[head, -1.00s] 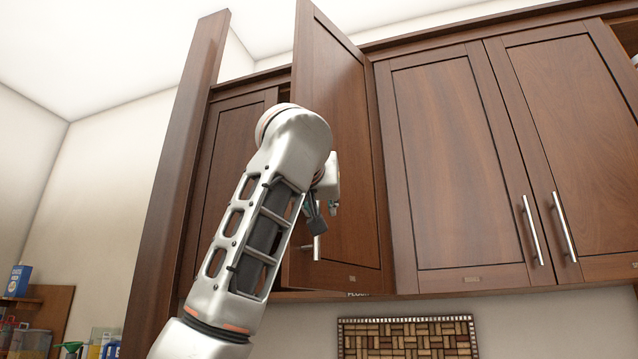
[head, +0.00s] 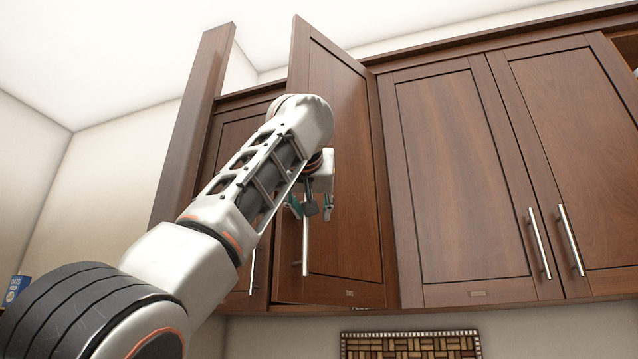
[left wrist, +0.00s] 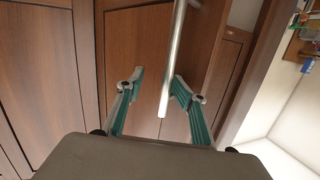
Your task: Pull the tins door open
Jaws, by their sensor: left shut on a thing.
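A brown wooden cabinet door (head: 345,200) stands swung out from the upper cabinets, hinged on its right side. I take it as the tins door; its small label (head: 349,293) is too small to read. A silver bar handle (head: 305,240) runs upright near its free left edge. My left gripper (head: 312,207) is at the upper part of this handle, shut on it. In the left wrist view, the handle (left wrist: 174,50) passes between the two teal-padded fingers (left wrist: 158,82). The cabinet inside is hidden behind the door and my arm. My right gripper is out of view.
Two shut cabinet doors with bar handles (head: 539,243) are to the right. A narrow shut door (head: 230,180) and a tall wooden side panel (head: 195,130) stand to the left. A mosaic panel (head: 410,346) hangs below the cabinets.

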